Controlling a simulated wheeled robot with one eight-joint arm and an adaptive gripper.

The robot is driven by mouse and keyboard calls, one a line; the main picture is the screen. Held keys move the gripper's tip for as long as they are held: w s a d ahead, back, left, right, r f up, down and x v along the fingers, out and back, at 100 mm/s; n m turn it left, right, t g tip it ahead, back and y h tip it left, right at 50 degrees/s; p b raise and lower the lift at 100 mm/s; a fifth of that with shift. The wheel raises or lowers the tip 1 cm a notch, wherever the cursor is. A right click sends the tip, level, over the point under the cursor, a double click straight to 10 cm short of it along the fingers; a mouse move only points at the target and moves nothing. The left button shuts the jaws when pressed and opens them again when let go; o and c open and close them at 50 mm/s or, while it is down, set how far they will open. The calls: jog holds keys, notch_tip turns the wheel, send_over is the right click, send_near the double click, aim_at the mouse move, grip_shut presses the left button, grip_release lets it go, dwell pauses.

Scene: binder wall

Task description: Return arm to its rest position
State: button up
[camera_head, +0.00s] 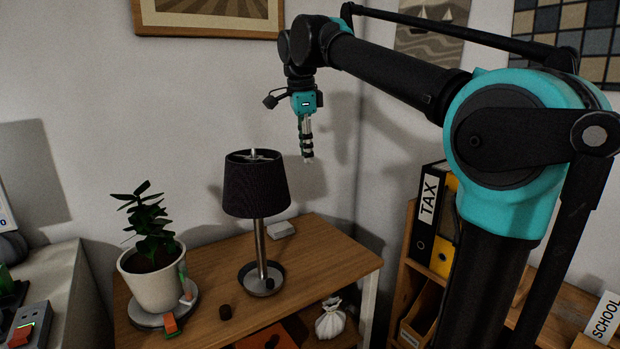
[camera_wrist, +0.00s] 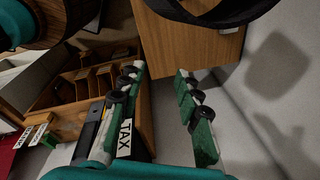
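My gripper (camera_head: 308,158) hangs pointing down from my raised, stretched-out arm in the head view. It is above and to the right of the dark lampshade (camera_head: 256,185), with the wall behind it. In the wrist view the two green and grey fingers of my gripper (camera_wrist: 159,72) stand apart with nothing between them. The fingers look narrow and edge-on in the head view.
A shelf at right holds a black TAX binder (camera_head: 428,212) and a yellow binder (camera_head: 443,255). A framed picture (camera_head: 208,31) hangs on the wall.

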jog(key=s+d+f+n, duration=0.1)
jog(key=d+f+n, duration=0.25)
jog(key=f, duration=0.45)
jog(key=s+d+f+n+t, duration=0.1)
jog(key=d+f+n, duration=0.1)
jog(key=d+f, duration=0.35)
jog(key=s+d+f+n, duration=0.2)
jog(key=d+f+n, duration=0.1)
jog(key=f, duration=0.6)
jog(key=s+d+f+n, duration=0.3)
jog(key=s+d+f, duration=0.1)
jog(key=s+f, duration=0.3)
jog(key=s+d+f+n+t, duration=0.1)
jog(key=s+d+f+n, duration=0.3)
jog(key=s+f, duration=0.3)
notch_tip(320, 180, down, 5)
jog(key=shift+s+f+y, duration=0.1)
jog(key=shift+s+y, duration=0.3)
